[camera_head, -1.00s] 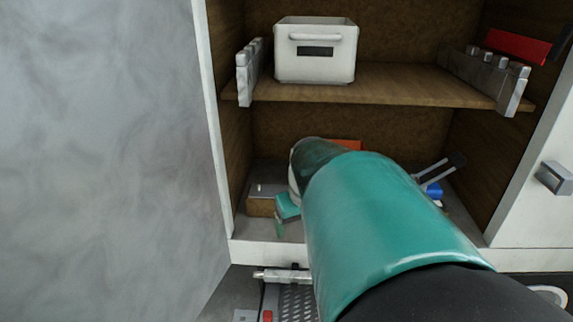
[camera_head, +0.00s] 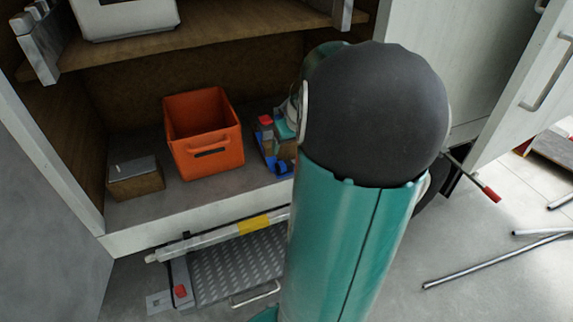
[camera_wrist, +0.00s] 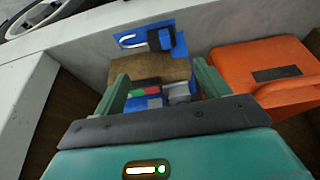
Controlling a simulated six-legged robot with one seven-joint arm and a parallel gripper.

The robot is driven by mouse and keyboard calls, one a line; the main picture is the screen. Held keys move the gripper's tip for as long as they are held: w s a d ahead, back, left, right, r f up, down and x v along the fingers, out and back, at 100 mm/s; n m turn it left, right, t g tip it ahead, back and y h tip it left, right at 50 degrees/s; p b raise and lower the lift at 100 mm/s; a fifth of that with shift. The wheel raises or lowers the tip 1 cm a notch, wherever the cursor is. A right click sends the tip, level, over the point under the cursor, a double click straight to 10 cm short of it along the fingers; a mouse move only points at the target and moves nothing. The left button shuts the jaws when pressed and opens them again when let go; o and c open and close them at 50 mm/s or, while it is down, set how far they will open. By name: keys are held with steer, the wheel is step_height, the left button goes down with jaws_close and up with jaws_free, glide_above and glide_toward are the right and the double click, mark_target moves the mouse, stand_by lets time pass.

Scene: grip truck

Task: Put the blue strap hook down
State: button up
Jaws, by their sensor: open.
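The blue strap hook (camera_wrist: 148,40), a blue strap with a silver hook and a black buckle, lies just beyond my fingertips in the wrist view, close to the cabinet's front ledge. Blue parts also show in the head view (camera_head: 282,168), beside my arm. My gripper (camera_wrist: 160,72) is open, with its two green fingers apart and pointing toward a brown block (camera_wrist: 155,66). Blue, red, green and grey items (camera_wrist: 150,94) show between the fingers. I cannot tell whether the fingers touch anything. In the head view my arm hides most of the gripper.
An orange bin (camera_head: 205,135) stands on the lower cabinet floor, beside the gripper in the wrist view. A small grey-topped box (camera_head: 135,178) sits at the left. A shelf (camera_head: 200,40) with a white bin (camera_head: 125,15) is above. Metal rods (camera_head: 490,262) lie on the floor at right.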

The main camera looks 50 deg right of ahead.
mark_target(284, 162)
steer(key=x, duration=1.1)
steer(key=shift+a+f, duration=0.15)
steer(key=shift+a, duration=0.1)
steer(key=c, duration=1.2)
steer(key=shift+r, duration=0.6)
step_height(284, 162, up, 2)
steer(key=shift+r, duration=0.2)
steer(key=s+a+r, duration=0.3)
steer(key=a+r, duration=0.1)
steer(key=a, duration=0.2)
steer(key=s+a+r, duration=0.2)
steer(key=a+r, duration=0.3)
steer(key=a, duration=0.1)
steer(key=shift+s+a+r, duration=0.25)
steer(key=shift+s+a, duration=0.1)
steer(key=shift+a, duration=0.05)
